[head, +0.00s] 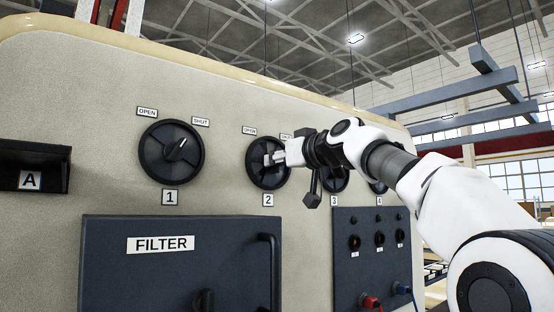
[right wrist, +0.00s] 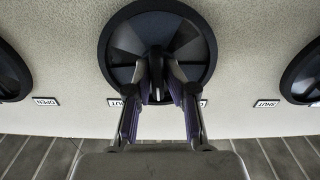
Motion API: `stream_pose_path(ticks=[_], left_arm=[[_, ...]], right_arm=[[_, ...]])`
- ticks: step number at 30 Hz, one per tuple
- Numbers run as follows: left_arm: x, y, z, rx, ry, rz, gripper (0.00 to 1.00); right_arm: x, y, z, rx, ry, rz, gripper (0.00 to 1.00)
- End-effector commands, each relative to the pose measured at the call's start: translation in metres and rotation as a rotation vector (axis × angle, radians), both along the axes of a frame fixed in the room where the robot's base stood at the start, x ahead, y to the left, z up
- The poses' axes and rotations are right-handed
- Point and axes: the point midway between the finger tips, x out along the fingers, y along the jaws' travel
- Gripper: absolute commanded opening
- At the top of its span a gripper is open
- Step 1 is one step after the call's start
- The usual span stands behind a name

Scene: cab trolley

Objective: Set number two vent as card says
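The number two vent (head: 255,177) is a round black dial above the "2" plate (head: 268,200). An OPEN label is at its upper left; its SHUT label is partly covered by my gripper. My right gripper (head: 272,158) is at the dial's centre. In the right wrist view my right gripper (right wrist: 157,80) has a finger on each side of the dial's thin handle (right wrist: 156,88), drawn in close on it. The handle looks upright there; the fingers partly hide it. No card shows in either view. My left gripper is not in view.
The number one dial (head: 153,160) is to the left. Two more dials are to the right, partly behind my arm. Below are a FILTER door (head: 160,275) with a bar handle and a dark socket panel (head: 378,275). A black holder marked A (head: 45,160) is at far left.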

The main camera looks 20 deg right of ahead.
Motion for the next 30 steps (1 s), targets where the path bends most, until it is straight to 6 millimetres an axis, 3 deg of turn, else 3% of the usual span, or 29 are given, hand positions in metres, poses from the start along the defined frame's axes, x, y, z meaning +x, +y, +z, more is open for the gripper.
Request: stream_pose_path(ticks=[8, 18, 28, 29, 30], left_arm=[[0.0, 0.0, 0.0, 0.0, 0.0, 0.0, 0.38], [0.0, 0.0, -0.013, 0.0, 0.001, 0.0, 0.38], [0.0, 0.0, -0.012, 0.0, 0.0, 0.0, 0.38], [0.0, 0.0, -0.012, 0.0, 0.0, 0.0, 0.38], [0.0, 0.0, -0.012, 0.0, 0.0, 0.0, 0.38]], right_arm=[[0.0, -0.003, 0.001, -0.005, -0.006, -0.005, 0.0], [-0.001, -0.001, 0.001, -0.405, -0.154, -0.004, 0.0], [-0.001, 0.0, 0.002, -0.451, -0.17, -0.003, 0.0], [-0.001, 0.0, 0.002, -0.451, -0.17, -0.003, 0.23], [-0.001, -0.001, 0.002, -0.451, -0.17, -0.003, 0.37]])
